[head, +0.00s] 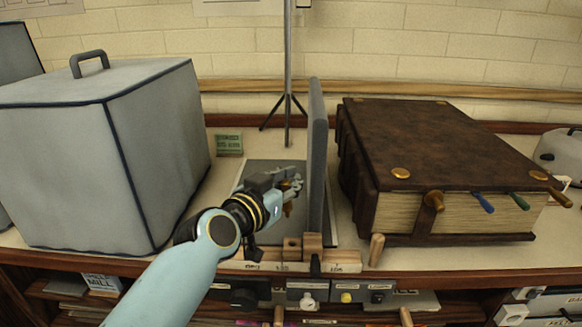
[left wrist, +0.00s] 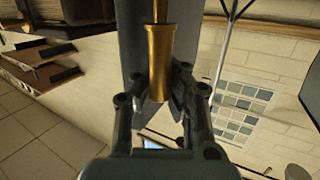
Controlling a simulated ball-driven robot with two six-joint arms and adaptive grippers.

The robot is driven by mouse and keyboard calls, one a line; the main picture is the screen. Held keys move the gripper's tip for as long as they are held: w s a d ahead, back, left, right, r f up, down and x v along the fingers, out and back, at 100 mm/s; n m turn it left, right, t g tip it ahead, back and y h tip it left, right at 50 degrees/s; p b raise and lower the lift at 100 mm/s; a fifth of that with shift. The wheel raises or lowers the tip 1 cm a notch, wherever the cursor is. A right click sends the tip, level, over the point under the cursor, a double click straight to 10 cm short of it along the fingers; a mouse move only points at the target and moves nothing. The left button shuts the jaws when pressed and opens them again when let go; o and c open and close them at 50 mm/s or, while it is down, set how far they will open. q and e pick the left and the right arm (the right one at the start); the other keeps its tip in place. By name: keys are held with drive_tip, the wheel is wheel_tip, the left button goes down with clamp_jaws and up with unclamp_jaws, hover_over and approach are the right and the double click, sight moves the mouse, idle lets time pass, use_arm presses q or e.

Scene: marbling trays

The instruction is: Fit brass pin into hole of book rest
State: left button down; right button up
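My left gripper (head: 293,184) is above the grey mat, just left of an upright grey panel (head: 318,150). In the left wrist view its fingers (left wrist: 160,95) close on both sides of a brass pin (left wrist: 160,60), which has a thick sleeve and a thinner shaft. My right gripper is not in view.
The large brown book (head: 450,140) fills the right, with coloured markers sticking out. A grey covered box (head: 150,150) stands at the left. Wooden blocks (head: 292,248) and a wooden peg (head: 376,250) are at the front edge. A thin tripod stand (head: 288,105) is behind.

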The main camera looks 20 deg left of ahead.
sight(291, 208)
use_arm(q)
drive_tip(key=shift+w+d+f, duration=0.2)
drive_tip(key=shift+d, duration=0.3)
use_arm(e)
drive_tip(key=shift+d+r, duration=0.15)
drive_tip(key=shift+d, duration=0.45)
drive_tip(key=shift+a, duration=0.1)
use_arm(q)
wheel_tip(291, 208, down, 5)
drive_tip(key=b, duration=0.5)
drive_tip(key=shift+d+r+b, duration=0.1)
drive_tip(key=shift+r+b, duration=0.1)
drive_tip(key=shift+b, duration=0.15)
drive_tip(key=shift+f+b, duration=0.5)
drive_tip(key=shift+b, duration=0.05)
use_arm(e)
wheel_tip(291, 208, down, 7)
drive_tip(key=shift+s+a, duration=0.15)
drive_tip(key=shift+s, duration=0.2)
